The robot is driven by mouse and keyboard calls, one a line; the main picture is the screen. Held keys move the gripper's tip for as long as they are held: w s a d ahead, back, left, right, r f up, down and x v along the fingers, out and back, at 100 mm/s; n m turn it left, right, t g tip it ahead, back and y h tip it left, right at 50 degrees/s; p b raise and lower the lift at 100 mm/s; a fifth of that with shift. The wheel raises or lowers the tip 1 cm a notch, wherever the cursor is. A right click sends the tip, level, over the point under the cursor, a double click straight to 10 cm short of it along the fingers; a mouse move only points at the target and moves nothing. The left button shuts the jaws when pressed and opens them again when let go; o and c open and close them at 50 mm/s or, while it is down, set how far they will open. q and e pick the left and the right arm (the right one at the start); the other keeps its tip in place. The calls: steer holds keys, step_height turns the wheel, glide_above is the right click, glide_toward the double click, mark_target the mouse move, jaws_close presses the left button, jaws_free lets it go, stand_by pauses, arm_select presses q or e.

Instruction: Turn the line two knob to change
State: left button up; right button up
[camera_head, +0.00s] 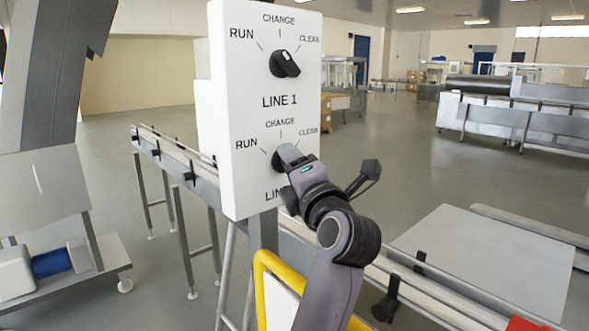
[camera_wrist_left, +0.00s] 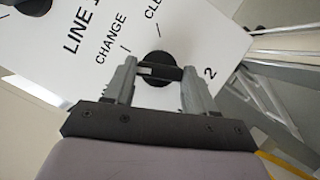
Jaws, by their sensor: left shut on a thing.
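A white control panel (camera_head: 229,150) stands upright with two black knobs, each with RUN, CHANGE and CLEAN labels. The line two knob (camera_head: 276,162) is the lower one, mostly covered by my left gripper (camera_head: 289,158) in the head view. In the left wrist view, the dark round knob (camera_wrist_left: 157,56) lies between the fingertips of my left gripper (camera_wrist_left: 160,75), which is shut on its bar. Its pointer is hidden, so I cannot tell its setting. The line one knob (camera_head: 285,64) is above, clear of the gripper. My right gripper is out of view.
A conveyor (camera_head: 188,158) runs behind the panel toward the lower right. A yellow rail (camera_head: 262,281) stands below the panel, close to my left arm. Grey machinery (camera_head: 40,150) is at the left. Open floor (camera_head: 400,150) lies to the right behind the conveyor.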

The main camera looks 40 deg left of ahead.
arm_select(q)
steer(key=shift+r+m+h, duration=0.1)
steer(key=shift+m+h, duration=0.7)
steer(key=shift+m, duration=1.3)
steer(key=o, duration=1)
steer(key=shift+o, duration=0.2)
